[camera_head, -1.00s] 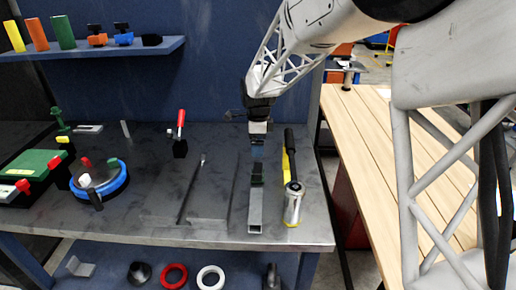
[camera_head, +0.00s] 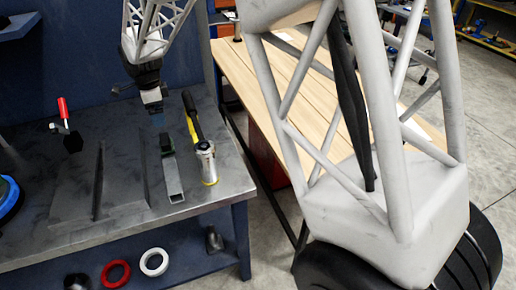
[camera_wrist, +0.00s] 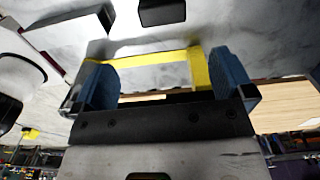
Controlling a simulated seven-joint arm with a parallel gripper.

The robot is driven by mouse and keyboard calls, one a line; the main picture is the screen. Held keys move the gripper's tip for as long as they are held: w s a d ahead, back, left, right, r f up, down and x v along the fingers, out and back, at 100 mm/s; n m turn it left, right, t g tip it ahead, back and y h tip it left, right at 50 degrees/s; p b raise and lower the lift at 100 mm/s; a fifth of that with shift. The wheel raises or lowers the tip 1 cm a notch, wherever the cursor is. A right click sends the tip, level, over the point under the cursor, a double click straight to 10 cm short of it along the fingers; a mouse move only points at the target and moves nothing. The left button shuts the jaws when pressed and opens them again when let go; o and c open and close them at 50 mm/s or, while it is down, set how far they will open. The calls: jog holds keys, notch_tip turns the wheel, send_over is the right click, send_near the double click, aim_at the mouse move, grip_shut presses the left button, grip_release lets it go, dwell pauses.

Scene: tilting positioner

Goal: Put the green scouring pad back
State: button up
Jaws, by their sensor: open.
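I cannot clearly pick out a green scouring pad in these views. A small dark green item (camera_head: 166,141) sits at the far end of a grey square tube on the bench; I cannot tell whether it is the pad. My gripper (camera_head: 157,118) hangs above the bench just behind that item, apart from it as far as I can see. In the wrist view, its two blue-padded fingers (camera_wrist: 163,80) are spread wide with nothing held between them. A yellow band shows beyond the fingers.
The grey square tube (camera_head: 173,180) lies toward the bench's front edge. A red-handled tool (camera_head: 64,112) stands at left. Red (camera_head: 116,274) and white (camera_head: 154,262) rings lie on the lower shelf. A wooden table (camera_head: 262,90) stands to the right.

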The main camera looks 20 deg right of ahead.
jog(key=s+d+r+n+t, duration=0.1)
jog(key=s+d+r+n, duration=0.35)
jog(key=s+d, duration=0.4)
jog(key=s+d+r+n, duration=0.4)
jog(key=s+d+r, duration=0.15)
jog(key=s, duration=0.55)
jog(key=s+d+n, duration=0.3)
jog(key=s+n, duration=0.1)
jog(key=s, duration=0.6)
jog(key=s+d+n+t, duration=0.1)
jog(key=s+d+n, duration=0.3)
jog(key=s, duration=0.7)
jog(key=shift+s+f+n+t, duration=0.2)
jog(key=shift+s+n+t, duration=0.1)
jog(key=shift+n, duration=0.25)
